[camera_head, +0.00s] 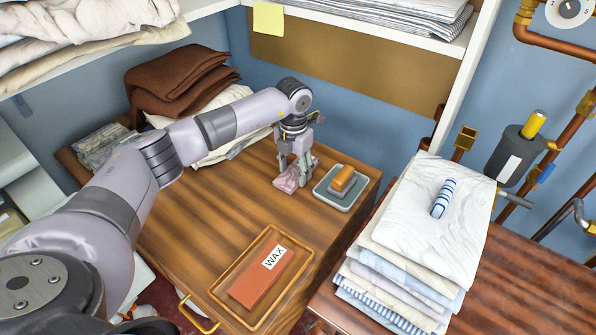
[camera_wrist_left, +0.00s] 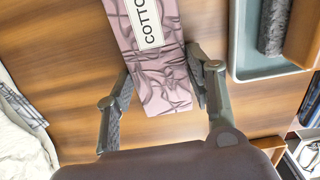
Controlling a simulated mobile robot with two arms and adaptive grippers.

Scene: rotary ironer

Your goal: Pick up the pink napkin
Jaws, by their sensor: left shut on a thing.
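The pink napkin (camera_head: 287,183) is a small folded cloth at the wooden cabinet top (camera_head: 215,215), left of the grey tray. In the left wrist view the napkin (camera_wrist_left: 160,82) is a mauve-pink strip with a white label reading "COTTO", cut off by the top edge. My left gripper (camera_head: 295,163) points down over it, shut on it, with one finger on each side. I cannot tell whether the napkin touches the wood or hangs just above it. My right gripper is not in view.
A grey tray (camera_head: 333,203) with a wood-backed brush (camera_head: 343,180) stands close on the right. A wooden tray (camera_head: 222,288) holds the red wax block (camera_head: 262,283) in front. Brown folded cloth (camera_head: 180,80) lies behind my arm. A linen stack (camera_head: 420,225) stands right.

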